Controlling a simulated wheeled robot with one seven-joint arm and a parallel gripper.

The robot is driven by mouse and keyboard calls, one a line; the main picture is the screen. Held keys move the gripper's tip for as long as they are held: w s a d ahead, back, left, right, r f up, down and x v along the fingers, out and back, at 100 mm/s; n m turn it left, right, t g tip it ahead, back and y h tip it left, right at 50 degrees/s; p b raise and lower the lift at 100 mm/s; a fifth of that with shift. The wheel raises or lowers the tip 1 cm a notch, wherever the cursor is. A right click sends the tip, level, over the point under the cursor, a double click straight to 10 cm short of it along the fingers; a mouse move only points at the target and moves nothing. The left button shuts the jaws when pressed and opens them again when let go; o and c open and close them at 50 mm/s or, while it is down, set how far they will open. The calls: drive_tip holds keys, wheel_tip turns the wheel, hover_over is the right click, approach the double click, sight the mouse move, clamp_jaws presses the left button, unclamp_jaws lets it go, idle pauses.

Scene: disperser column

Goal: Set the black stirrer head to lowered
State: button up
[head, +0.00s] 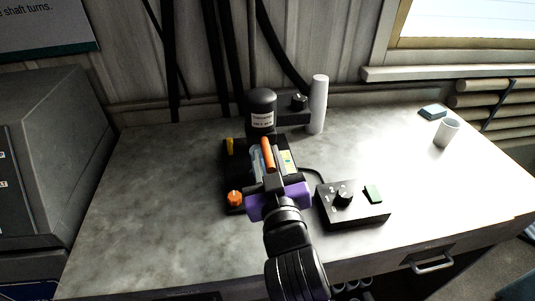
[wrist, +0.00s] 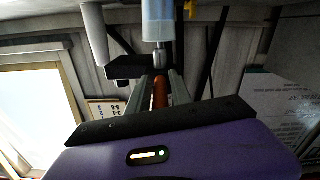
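The black stirrer head (head: 262,110), with a white label, stands upright at the back of its base on the bench. Its lower part and shaft are partly hidden by my arm in the head view. A metal shaft (wrist: 160,57) and a pale blue vessel (wrist: 158,22) show at the top of the wrist view. My purple gripper (head: 270,165) reaches in front of the head. An orange handle-like bar (head: 267,154) lies between its fingers; it also shows in the wrist view (wrist: 160,92). I cannot tell whether the fingers press on it.
A black control box (head: 352,207) with a knob and a green button sits right of my gripper. An orange knob (head: 235,198) is at the base's left front. A white cylinder (head: 318,104) stands behind. A white cup (head: 446,132) is far right. The bench's left side is clear.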

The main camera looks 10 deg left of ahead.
drive_tip(key=shift+o, duration=0.9)
drive_tip(key=shift+r, duration=0.2)
drive_tip(key=v, duration=0.8)
drive_tip(key=shift+b, duration=0.4)
drive_tip(key=shift+w, duration=0.1)
